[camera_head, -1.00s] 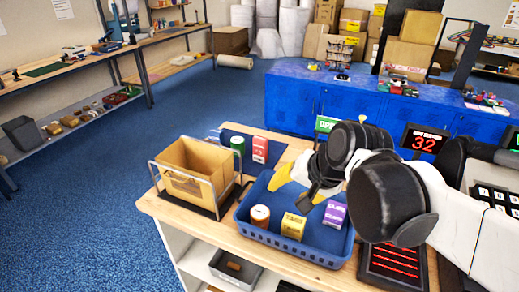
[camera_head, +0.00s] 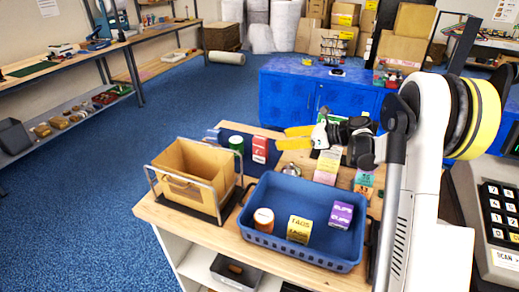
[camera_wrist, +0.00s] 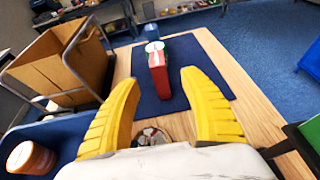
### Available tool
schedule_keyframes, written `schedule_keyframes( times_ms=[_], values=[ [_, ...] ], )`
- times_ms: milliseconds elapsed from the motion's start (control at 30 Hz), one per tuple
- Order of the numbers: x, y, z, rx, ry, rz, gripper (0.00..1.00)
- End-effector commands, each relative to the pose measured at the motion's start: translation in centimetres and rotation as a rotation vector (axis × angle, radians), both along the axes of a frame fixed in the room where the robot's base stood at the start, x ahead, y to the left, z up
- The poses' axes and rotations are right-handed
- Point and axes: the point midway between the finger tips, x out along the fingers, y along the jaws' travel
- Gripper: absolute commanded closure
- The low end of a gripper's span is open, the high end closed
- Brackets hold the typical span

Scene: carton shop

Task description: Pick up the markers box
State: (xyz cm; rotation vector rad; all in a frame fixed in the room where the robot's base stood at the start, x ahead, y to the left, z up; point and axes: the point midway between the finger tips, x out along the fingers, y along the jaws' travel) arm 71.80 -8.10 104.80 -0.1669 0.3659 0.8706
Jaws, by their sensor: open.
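A red box with a white label (camera_head: 260,149) stands on the dark blue mat at the table's far side. Its print is too small to read, so I cannot tell if it is the markers box. In the wrist view the red box (camera_wrist: 158,75) stands ahead, between my yellow fingers but beyond their tips. My gripper (camera_head: 284,138) is open and empty, to the right of the red box in the head view; it also shows in the wrist view (camera_wrist: 160,82). A green can (camera_head: 236,145) stands beside the red box.
A blue basket (camera_head: 308,256) holds an orange-brown jar (camera_head: 264,219), a yellow box (camera_head: 299,229) and a purple box (camera_head: 341,214). A cardboard bin in a wire frame (camera_head: 181,187) stands left. A small round item (camera_wrist: 151,137) lies below my gripper.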

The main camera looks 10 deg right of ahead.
Motion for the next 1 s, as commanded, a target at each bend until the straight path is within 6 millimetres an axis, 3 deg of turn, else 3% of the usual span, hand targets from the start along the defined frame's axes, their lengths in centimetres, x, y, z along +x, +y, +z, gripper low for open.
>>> schedule_keyframes(
  times_ms=[200,700,933,967,1000],
  values=[
    [2.0,2.7,-1.6,-0.003,-0.001,0.006,0.48],
    [5.3,7.1,-4.2,-0.005,-0.002,0.004,0.48],
    [5.6,7.4,-4.1,-0.005,-0.002,0.002,0.48],
    [5.6,7.4,-4.1,-0.005,-0.002,0.002,0.49],
    [5.6,7.4,-4.1,-0.005,-0.002,0.002,0.61]
  ],
)
